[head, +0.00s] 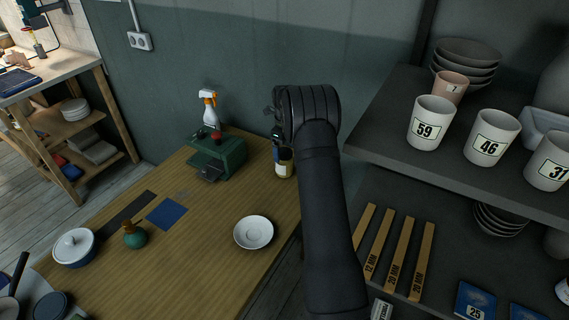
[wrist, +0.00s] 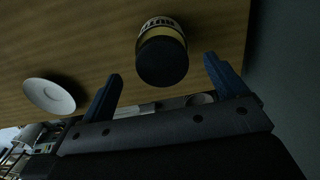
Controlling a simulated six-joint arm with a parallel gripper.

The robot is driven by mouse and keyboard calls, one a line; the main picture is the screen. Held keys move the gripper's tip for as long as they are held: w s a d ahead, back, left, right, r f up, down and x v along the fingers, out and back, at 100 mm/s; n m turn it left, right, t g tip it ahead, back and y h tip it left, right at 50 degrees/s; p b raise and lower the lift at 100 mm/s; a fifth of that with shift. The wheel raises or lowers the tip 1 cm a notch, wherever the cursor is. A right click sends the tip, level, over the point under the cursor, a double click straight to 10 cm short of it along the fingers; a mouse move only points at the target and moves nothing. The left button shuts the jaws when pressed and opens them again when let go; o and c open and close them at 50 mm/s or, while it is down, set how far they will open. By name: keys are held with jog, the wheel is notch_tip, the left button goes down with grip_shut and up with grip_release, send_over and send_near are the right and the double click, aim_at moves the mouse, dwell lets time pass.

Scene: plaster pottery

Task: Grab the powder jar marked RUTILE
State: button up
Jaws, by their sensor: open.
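The powder jar (wrist: 162,60) has a dark lid and a pale label. In the wrist view the label's upper edge shows part of a word that looks like RUTILE, cut off by the curve. In the head view the jar (head: 284,168) stands upright on the wooden table's far right edge, partly behind my arm. My gripper (wrist: 162,72) is open and empty. In the wrist view the lid lies in the gap between its two blue fingertips, with space on both sides; contact is not visible. In the head view my gripper (head: 277,125) shows only partly, just above the jar.
A green machine (head: 217,157) and a spray bottle (head: 209,108) stand left of the jar. A white saucer (head: 253,232) lies in front of it on the table (head: 200,260). A dark shelf (head: 385,135) with numbered cups is to the right. The wall is close behind.

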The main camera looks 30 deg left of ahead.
aim_at(284, 163)
jog(key=shift+w+f, duration=0.15)
jog(key=shift+f, duration=2.5)
jog(key=shift+a, duration=0.1)
jog(key=c, duration=1.4)
